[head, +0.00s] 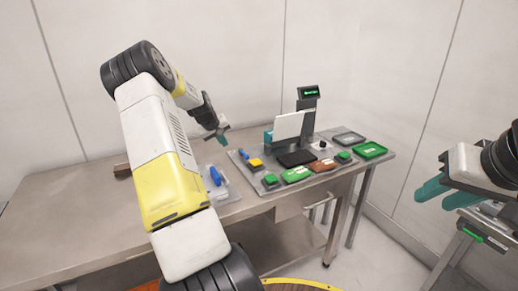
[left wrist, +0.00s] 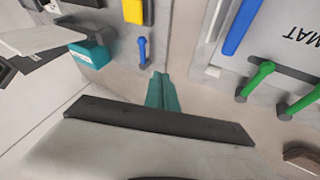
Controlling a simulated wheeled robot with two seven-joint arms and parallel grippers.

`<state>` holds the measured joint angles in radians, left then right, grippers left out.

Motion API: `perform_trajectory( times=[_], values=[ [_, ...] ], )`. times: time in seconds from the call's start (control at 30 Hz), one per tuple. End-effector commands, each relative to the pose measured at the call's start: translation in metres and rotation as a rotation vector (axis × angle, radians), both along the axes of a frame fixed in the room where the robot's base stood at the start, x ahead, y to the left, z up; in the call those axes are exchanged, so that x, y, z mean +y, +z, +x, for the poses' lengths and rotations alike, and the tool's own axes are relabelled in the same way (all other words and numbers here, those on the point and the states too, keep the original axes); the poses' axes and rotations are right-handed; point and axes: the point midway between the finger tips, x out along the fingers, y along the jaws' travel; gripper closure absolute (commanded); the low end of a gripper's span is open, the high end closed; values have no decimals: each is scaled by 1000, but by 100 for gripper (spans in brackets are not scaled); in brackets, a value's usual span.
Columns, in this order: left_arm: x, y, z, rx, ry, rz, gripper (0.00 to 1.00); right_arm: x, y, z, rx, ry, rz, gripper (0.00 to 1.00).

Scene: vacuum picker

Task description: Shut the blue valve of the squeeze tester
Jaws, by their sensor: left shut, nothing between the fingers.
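A small blue lever (head: 244,155) sits at the left edge of a grey plate, beside a yellow block (head: 256,163). In the left wrist view the small lever (left wrist: 142,50) lies just beyond my fingertips. A larger blue lever (head: 215,176) is on a separate plate to the left, and it shows at the upper right of the wrist view (left wrist: 240,25). The pictures do not settle which is the tester's valve. My left gripper (head: 222,138) is shut and empty above the table, apart from both levers. My right gripper (head: 442,194) is open and empty, away from the table.
Green levers (left wrist: 262,75) stand near the larger blue lever. The table's left part is mostly clear.

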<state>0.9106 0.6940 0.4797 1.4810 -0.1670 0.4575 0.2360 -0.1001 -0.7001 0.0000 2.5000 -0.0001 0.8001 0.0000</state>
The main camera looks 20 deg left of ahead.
Motion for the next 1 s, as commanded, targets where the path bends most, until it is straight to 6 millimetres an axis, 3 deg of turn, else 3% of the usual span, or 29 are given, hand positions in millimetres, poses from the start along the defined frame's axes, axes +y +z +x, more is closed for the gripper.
perform_trajectory(
  times=[0.27, 0.73, 1.0],
  values=[
    [-1, -8, 5, 1, -2, 0, 100, 0, 0, 0, 0, 0, 0, 64],
    [-3, -86, 57, 2, -2, -1, 100, 0, 0, 0, 0, 0, 0, 64],
    [-24, -90, 82, 0, -2, 2, 100, 0, 0, 0, 0, 0, 0, 64]
  ],
)
